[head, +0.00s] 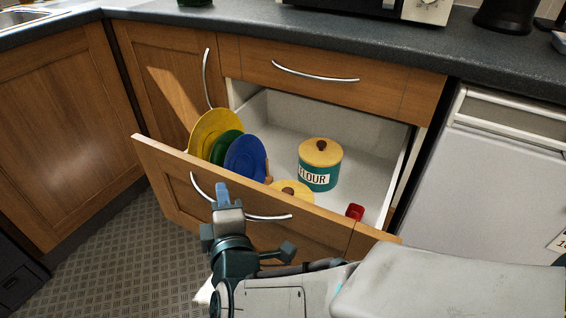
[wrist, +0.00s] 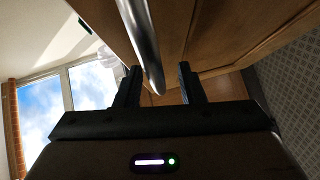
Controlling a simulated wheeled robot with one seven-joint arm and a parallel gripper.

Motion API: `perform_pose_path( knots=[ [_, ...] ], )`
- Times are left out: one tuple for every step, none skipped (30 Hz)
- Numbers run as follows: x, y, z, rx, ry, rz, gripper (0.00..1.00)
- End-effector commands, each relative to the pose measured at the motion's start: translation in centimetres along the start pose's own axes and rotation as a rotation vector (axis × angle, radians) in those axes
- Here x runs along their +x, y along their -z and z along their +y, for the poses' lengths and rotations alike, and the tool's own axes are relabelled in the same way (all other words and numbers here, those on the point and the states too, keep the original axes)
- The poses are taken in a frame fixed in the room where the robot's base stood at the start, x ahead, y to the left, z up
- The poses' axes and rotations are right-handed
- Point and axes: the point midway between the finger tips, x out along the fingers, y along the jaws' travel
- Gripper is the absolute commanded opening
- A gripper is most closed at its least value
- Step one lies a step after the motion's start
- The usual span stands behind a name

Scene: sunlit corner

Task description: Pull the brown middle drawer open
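The brown middle drawer (head: 170,178) stands well open below a shut top drawer, its white inside in view. Its curved silver handle (head: 270,216) is on the front; my arm hides part of it. My gripper (head: 223,196) is at the handle, left of the front's middle. In the wrist view, the handle bar (wrist: 140,42) runs between the two separated fingers of my gripper (wrist: 159,80), with a gap visible beside the bar. I cannot tell whether a finger touches it.
The drawer holds yellow (head: 212,128), green and blue plates (head: 245,156), a teal flour canister (head: 320,168), another yellow lid (head: 291,191) and a red item (head: 355,211). A white appliance (head: 500,180) stands right. Patterned floor (head: 120,255) is clear at left.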

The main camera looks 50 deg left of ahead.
Motion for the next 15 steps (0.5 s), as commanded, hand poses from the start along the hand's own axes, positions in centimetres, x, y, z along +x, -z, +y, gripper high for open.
perform_pose_path(
  knots=[
    [0.0,0.0,0.0,0.000,-0.001,0.000,0.36],
    [0.0,0.0,0.1,0.000,-0.001,0.000,0.36],
    [0.0,0.0,0.1,0.000,-0.001,0.000,0.36],
    [-0.1,0.0,0.1,0.000,-0.001,0.000,0.36],
    [-0.2,0.0,0.1,0.000,-0.001,0.000,0.36],
    [-0.5,0.0,0.2,0.000,-0.002,0.000,0.36],
    [-0.7,0.1,0.2,0.000,-0.001,0.001,0.36],
    [-1.1,0.1,0.2,-0.001,-0.001,0.001,0.36],
    [-1.7,0.1,0.3,-0.001,-0.001,0.001,0.36],
    [-2.2,0.1,0.3,-0.002,-0.001,0.001,0.36],
    [-2.8,0.1,0.4,-0.002,-0.001,0.001,0.36],
    [-3.7,0.1,0.4,-0.002,0.000,0.003,0.36],
    [-4.4,0.1,0.4,-0.002,-0.001,0.003,0.36],
    [-5.2,0.1,0.4,-0.002,-0.001,0.002,0.36],
    [-6.2,0.1,0.5,-0.002,-0.001,0.002,0.36]
  ],
)
